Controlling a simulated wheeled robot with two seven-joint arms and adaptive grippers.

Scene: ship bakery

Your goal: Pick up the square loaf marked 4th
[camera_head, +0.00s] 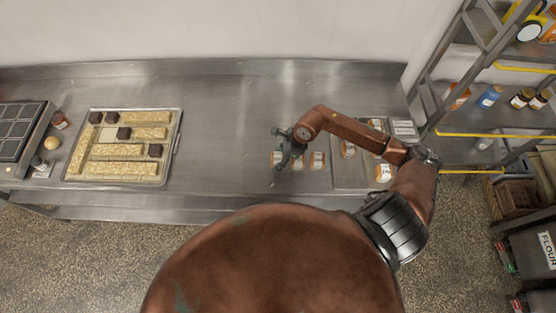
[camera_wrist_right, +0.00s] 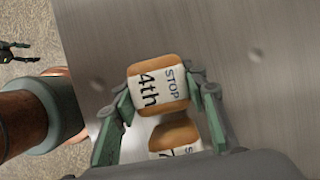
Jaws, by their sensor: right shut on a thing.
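The square loaf marked 4th (camera_wrist_right: 146,88) is brown with a white label reading "STOP" and "4th". It sits between the fingers of my right gripper (camera_wrist_right: 155,98) in the right wrist view, and the gripper is shut on it. In the head view my right gripper (camera_head: 283,152) is over the left end of a short row of loaves on the steel counter. It partly covers the loaf there, and I cannot tell whether that loaf is clear of the counter. A dark pronged shape at the left edge of the wrist view may be my left gripper (camera_wrist_right: 12,51); its jaws are unclear.
Another labelled loaf (camera_wrist_right: 176,134) is close beside the held one. A further loaf (camera_head: 317,160) stands to the right. A tray (camera_head: 345,180) with more loaves lies under my right forearm. A board with strips and dark cubes (camera_head: 172,150) is at left. The counter's middle is clear.

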